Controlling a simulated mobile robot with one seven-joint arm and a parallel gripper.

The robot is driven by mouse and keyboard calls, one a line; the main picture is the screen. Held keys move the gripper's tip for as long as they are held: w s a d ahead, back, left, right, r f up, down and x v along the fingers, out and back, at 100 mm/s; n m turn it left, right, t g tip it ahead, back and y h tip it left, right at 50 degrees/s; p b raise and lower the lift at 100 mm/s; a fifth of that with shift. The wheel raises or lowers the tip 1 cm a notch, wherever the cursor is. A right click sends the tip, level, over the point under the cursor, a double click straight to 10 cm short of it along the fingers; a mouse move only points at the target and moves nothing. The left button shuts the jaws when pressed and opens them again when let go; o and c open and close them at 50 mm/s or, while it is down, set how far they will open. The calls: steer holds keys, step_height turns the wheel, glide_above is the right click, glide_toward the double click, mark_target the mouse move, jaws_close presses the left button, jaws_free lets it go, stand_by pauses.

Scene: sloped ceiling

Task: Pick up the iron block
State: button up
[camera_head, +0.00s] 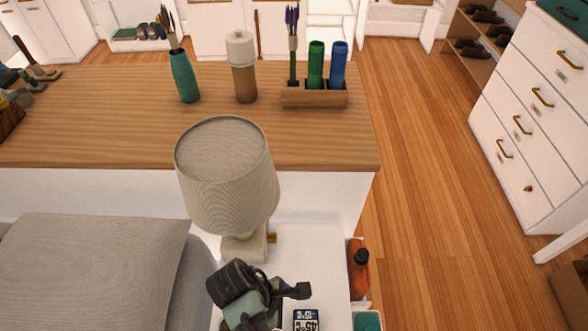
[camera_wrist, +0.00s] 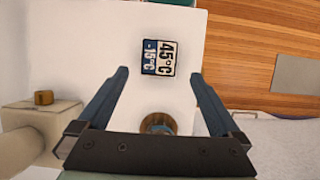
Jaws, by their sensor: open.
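No object is plainly recognisable as an iron block. A small square block (camera_wrist: 158,57) with a blue-and-white temperature label lies on the white tabletop (camera_wrist: 100,30), just beyond my fingertips in the wrist view. It also shows at the bottom of the head view (camera_head: 306,320). A small round brown object (camera_wrist: 158,127) with a bluish centre sits between my fingers, near the gripper's base in the wrist view; I cannot tell what it is. My gripper (camera_wrist: 159,75) is open and empty above the tabletop, its fingers on either side of these things.
A lamp (camera_head: 226,180) with a pale shade stands beside my arm; its base (camera_wrist: 30,125) is left in the wrist view. An orange bottle (camera_head: 359,268) is at the table's right side. A bed pillow (camera_head: 95,270) lies left. A wooden counter (camera_head: 130,140) stands behind.

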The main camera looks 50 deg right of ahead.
mark_target(306, 324)
steer(key=b+x, duration=0.1)
steer(key=x, duration=0.5)
steer(key=shift+s, duration=0.25)
steer(key=x, duration=0.3)
steer(key=b+x, duration=0.1)
steer(key=x, duration=0.1)
steer(key=shift+w+d+f, duration=0.15)
steer(key=shift+w+f, duration=0.05)
steer(key=shift+f, duration=0.2)
steer(key=shift+r, duration=0.1)
jaws_close()
